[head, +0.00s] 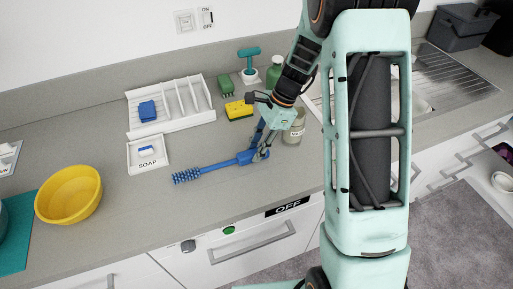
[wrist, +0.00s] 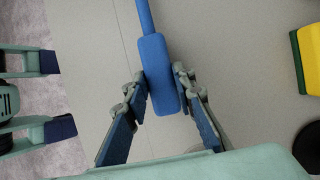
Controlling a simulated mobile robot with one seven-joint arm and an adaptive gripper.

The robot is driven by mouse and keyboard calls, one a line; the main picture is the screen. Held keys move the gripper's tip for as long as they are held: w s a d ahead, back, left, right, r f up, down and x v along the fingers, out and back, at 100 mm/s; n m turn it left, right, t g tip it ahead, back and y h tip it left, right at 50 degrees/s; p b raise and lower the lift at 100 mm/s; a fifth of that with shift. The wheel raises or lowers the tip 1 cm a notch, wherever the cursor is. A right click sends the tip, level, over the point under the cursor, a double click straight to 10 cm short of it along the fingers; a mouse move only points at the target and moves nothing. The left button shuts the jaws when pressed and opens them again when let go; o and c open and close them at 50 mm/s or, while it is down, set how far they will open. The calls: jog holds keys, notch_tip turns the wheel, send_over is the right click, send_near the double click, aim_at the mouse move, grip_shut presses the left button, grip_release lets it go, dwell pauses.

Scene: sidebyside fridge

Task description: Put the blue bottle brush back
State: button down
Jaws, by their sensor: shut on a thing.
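The blue bottle brush (head: 215,168) lies roughly level, low over the grey counter; I cannot tell whether it touches the counter. Its bristled head points left and its thick handle end is at my gripper (head: 260,151). In the wrist view the fingers of my gripper (wrist: 161,88) are shut on both sides of the blue handle block (wrist: 157,60). The brush's thin stem runs out of the top of that view, so the bristles are hidden there. A glass jar (head: 295,132) stands just right of my gripper, partly behind my arm.
A white slotted rack (head: 172,128) holding a blue item and a white soap dish (head: 150,165) stand behind the brush. A yellow bowl (head: 68,200) stands left. The front counter is clear.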

jog(key=shift+f, duration=0.35)
jog(key=c, duration=1.5)
grip_release()
jog(key=shift+c, duration=0.2)
jog(key=shift+r, duration=0.15)
jog(key=v, duration=1.2)
